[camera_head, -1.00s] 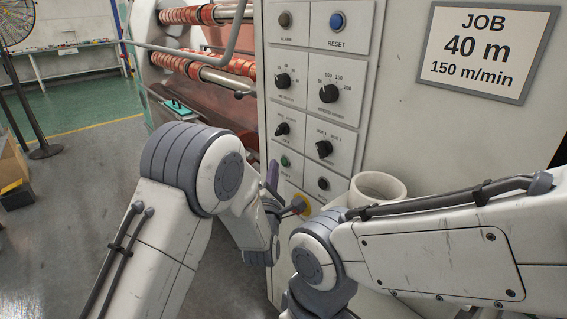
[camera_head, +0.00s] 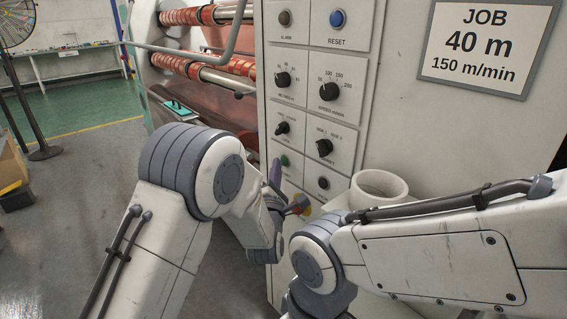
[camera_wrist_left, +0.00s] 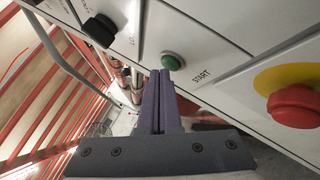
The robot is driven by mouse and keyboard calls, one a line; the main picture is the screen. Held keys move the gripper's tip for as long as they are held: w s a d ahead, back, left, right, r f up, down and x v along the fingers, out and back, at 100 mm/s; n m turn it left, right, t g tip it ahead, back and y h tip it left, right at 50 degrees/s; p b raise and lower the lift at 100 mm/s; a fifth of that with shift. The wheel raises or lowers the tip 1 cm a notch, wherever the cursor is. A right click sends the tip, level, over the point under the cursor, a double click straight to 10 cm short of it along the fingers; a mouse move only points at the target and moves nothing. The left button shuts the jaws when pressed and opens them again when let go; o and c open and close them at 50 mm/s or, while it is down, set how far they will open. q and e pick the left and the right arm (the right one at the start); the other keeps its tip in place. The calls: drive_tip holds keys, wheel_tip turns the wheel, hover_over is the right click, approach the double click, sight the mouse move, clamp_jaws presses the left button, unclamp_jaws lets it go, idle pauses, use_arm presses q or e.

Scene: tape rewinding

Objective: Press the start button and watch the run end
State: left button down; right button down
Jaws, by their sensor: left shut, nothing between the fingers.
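The green start button (camera_wrist_left: 172,61), labelled START, sits on the white control panel (camera_wrist_left: 215,40) just beyond my left fingertips in the left wrist view. In the head view the green button (camera_head: 285,160) is small, near the panel's lower left. My left gripper (camera_wrist_left: 160,72) is shut and empty, its purple fingers together and pointing at the panel close to the button. I cannot tell whether they touch it. In the head view the left gripper (camera_head: 276,172) is partly hidden by my wrist. My right arm crosses the lower right; its gripper is not in view.
A red stop button (camera_wrist_left: 294,105) on a yellow disc lies right of START. Several knobs and a blue reset button (camera_head: 337,19) are above. A job sign (camera_head: 487,46) reads 40 m, 150 m/min. Red printed rolls (camera_head: 205,68) are behind.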

use_arm(q)
drive_tip(key=shift+w+d, duration=0.15)
drive_tip(key=shift+d, duration=0.1)
drive_tip(key=shift+b, duration=0.3)
drive_tip(key=shift+s+a+b, duration=0.35)
drive_tip(key=shift+s+a, duration=0.1)
drive_tip(key=shift+a, duration=0.2)
drive_tip(key=shift+s+a+b, duration=0.55)
drive_tip(key=shift+s+a, duration=0.2)
drive_tip(key=shift+a, duration=0.3)
drive_tip(key=shift+s+a+b, duration=0.5)
drive_tip(key=shift+s+a, duration=0.25)
drive_tip(key=shift+a, duration=0.25)
